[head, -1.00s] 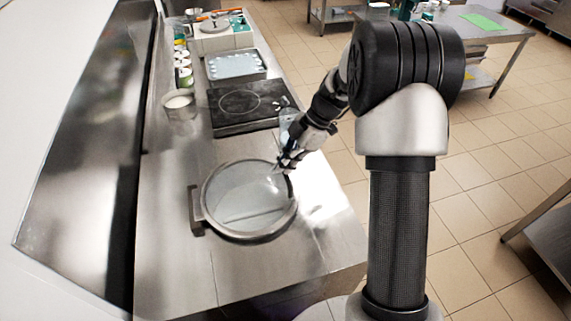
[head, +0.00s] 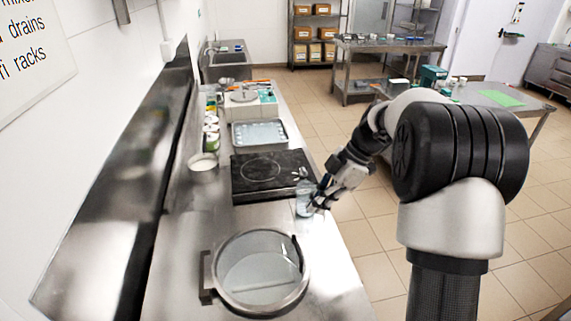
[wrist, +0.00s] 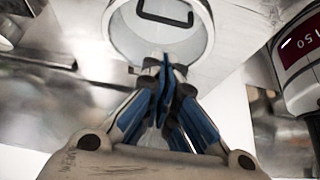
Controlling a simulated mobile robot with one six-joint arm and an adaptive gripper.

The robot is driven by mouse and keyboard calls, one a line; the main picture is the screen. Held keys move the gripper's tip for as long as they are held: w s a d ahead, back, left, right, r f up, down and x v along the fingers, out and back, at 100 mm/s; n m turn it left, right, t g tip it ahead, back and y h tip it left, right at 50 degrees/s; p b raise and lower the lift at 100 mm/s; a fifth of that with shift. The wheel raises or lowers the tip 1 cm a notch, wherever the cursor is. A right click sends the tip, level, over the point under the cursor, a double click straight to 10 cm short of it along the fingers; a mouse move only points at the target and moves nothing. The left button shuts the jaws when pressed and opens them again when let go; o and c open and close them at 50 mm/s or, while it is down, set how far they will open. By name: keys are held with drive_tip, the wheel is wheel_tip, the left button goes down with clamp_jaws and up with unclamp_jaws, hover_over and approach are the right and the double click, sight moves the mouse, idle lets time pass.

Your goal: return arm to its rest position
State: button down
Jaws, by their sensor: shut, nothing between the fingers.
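A red-labelled object (wrist: 300,55) is close on the right in the wrist view. Tiled floor is open right of the counter.

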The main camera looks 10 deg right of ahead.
drive_tip(key=s+a+r+m+t+h+b, duration=0.1)
drive_tip(key=s+a+r+m+h+b, duration=0.2)
drive_tip(key=s, duration=0.4)
drive_tip(key=s+a+r+m+t+b, duration=0.1)
drive_tip(key=s+a+r+m, duration=0.15)
drive_tip(key=s+m, duration=0.4)
drive_tip(key=s+f+m+t+h+b, duration=0.2)
drive_tip(key=s+f+m, duration=0.3)
drive_tip(key=s, duration=1)
drive_tip(key=m+h+b, duration=0.1)
drive_tip(key=m, duration=0.2)
drive_tip(key=shift+s+t, duration=0.15)
drive_tip(key=shift+t, duration=0.15)
drive_tip(key=shift+d+m, duration=0.15)
drive_tip(key=shift+m, duration=0.1)
